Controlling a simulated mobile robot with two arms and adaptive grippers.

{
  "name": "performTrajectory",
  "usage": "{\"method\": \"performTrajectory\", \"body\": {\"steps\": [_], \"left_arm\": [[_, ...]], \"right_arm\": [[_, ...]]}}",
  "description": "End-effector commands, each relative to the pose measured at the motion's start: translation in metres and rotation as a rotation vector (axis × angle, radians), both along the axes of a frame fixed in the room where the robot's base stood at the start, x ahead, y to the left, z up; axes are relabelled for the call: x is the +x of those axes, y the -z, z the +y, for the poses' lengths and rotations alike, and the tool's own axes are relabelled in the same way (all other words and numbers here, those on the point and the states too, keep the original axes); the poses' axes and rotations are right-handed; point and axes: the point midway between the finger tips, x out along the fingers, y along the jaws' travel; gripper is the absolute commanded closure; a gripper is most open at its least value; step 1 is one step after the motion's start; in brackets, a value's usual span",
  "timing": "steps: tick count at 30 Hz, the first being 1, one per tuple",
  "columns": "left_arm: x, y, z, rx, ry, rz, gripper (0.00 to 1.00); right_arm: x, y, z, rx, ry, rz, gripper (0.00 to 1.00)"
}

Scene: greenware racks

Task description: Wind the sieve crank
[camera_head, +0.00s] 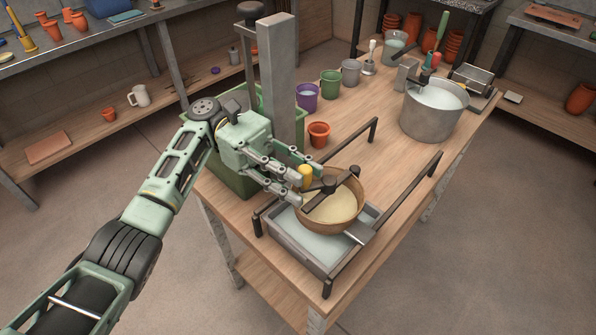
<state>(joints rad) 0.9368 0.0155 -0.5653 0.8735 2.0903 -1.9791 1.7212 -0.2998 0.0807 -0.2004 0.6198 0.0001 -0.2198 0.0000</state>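The sieve (357,207) is a round brown-rimmed pan with a pale cream inside. It sits over a grey tray of pale liquid (303,242). My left gripper (306,178) reaches in from the left at the sieve's rim. Its fingers are on either side of the knob and appear closed on it; they hide part of the knob. My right gripper is not in view.
Dark rails (398,215) flank the tray. A tall grey post (277,80) and green bin (232,180) stand close behind my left gripper. A terracotta pot (319,134), several buckets and a large metal pot (431,122) stand farther back. Some tabletop between them is clear.

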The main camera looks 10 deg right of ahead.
Motion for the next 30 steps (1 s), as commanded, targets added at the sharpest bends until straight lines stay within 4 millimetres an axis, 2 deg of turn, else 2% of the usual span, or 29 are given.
{"method": "performTrajectory", "body": {"steps": [5, 12, 18, 23, 30], "left_arm": [[0.000, -0.013, 0.000, -0.002, 0.000, -0.003, 0.67], [0.000, -0.059, 0.000, -0.004, 0.000, -0.005, 0.67], [0.000, -0.089, 0.000, -0.001, 0.001, -0.004, 0.67], [0.000, -0.099, 0.000, 0.000, 0.001, 0.000, 0.67], [0.000, -0.100, 0.000, 0.000, 0.001, 0.000, 0.67]], "right_arm": [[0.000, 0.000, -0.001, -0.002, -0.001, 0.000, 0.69], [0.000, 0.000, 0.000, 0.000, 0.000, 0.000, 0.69], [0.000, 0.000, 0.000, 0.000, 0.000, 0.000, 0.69], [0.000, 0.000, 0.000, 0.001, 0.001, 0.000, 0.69], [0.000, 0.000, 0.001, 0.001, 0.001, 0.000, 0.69]]}}
